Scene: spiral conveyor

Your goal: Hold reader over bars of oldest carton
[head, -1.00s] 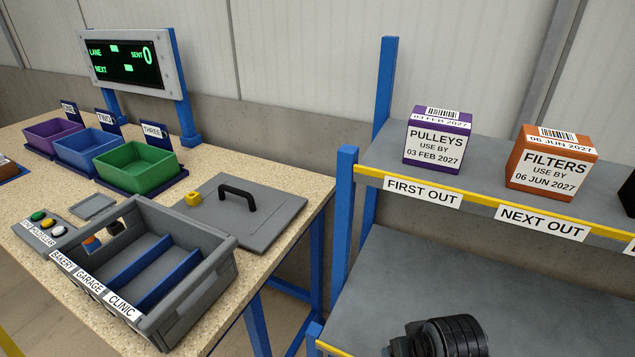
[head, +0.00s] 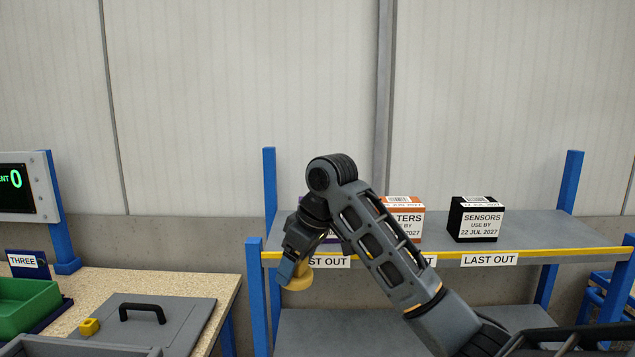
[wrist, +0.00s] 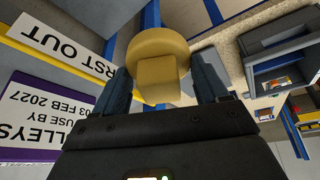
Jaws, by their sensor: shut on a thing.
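My gripper (head: 287,266) is shut on the yellow reader, which has a round head (head: 299,279). It also shows between my fingers in the wrist view (wrist: 158,62). The purple PULLEYS carton (wrist: 35,116), use by 03 FEB 2027, appears upside down at the left of the wrist view, close beside my gripper. In the head view my arm hides nearly all of it. The reader is at the left end of the shelf and apart from the carton's visible face. The carton's bars cannot be seen now.
The orange FILTERS carton (head: 408,222) is partly behind my arm. The black SENSORS carton (head: 476,221) stands above LAST OUT. The shelf (head: 540,228) has a yellow front edge and blue posts. A bench (head: 190,284) at left bears a grey lid (head: 178,316) and green bin (head: 25,305).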

